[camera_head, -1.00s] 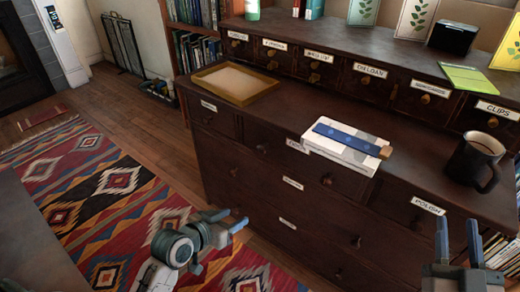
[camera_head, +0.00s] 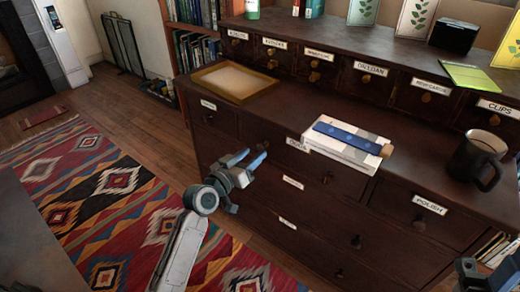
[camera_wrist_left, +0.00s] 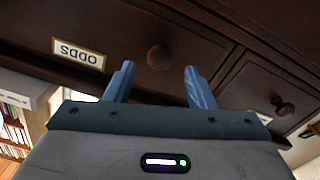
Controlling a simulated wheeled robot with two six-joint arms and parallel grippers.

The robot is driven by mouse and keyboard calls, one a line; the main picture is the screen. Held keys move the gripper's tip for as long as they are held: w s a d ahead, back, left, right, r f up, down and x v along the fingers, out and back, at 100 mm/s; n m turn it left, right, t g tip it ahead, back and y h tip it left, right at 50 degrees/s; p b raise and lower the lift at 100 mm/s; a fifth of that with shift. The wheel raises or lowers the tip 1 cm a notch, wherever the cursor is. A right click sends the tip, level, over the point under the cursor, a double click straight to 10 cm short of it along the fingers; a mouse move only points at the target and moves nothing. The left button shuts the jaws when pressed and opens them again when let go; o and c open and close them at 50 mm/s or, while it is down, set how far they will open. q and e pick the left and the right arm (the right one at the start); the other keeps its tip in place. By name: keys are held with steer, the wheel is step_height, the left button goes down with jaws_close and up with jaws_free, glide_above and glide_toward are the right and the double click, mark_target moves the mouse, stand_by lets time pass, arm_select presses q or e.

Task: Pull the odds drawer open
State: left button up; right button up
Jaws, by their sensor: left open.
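The odds drawer is a dark wood drawer front with a white label (camera_head: 297,143), partly covered by the box above it in the head view. Its round knob (camera_head: 262,146) is at the left of the label. In the left wrist view the label reads ODDS upside down (camera_wrist_left: 78,54), and the knob (camera_wrist_left: 159,57) shows beyond and between my fingertips. The drawer looks closed. My left gripper (camera_head: 250,160) is open and empty, just in front of the drawer and apart from the knob. My right gripper (camera_head: 466,268) is only partly in view at the bottom right.
On the cabinet top are a shallow tray (camera_head: 207,82), a white patterned box (camera_head: 350,152) with a blue strip on it, and a dark mug (camera_head: 477,160). The polish drawer (camera_head: 400,210) is at the right. A patterned rug (camera_head: 90,200) covers the floor at left.

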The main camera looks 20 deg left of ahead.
mark_target(259, 149)
arm_select(q)
steer(key=shift+x, duration=2.3)
steer(key=shift+c, duration=0.2)
jaws_close()
